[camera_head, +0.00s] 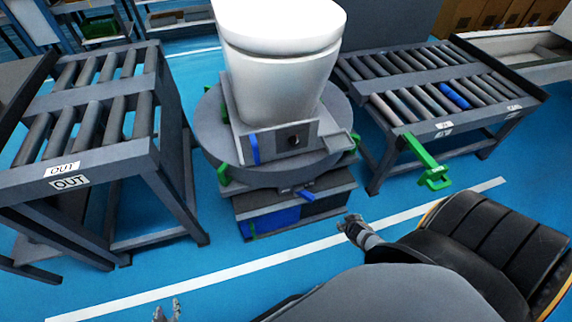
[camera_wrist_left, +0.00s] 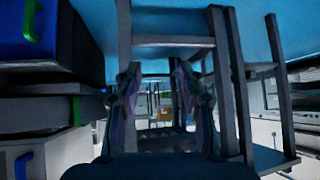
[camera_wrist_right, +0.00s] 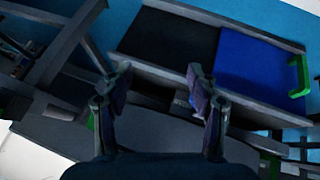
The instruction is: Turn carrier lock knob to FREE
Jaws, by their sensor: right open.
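A white toilet (camera_head: 280,70) stands on a carrier on a round grey turntable (camera_head: 215,135). The carrier's grey front plate bears a dark round knob (camera_head: 293,140), which I take as the lock knob; its setting and any FREE mark are too small to read. A blue upright bar (camera_head: 254,149) is left of it. My right gripper (camera_head: 351,224) is open and empty, low in front of the turntable's base, apart from the knob. My left gripper (camera_head: 167,311) is at the bottom edge; the left wrist view shows its fingers (camera_wrist_left: 155,85) apart and empty.
The roller stand marked OUT (camera_head: 110,120) is at left; another roller table (camera_head: 440,95) with a green handle (camera_head: 428,165) is at right. The turntable base has a blue panel (camera_head: 268,219) and a small blue lever (camera_head: 304,195). Blue floor in front is clear.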

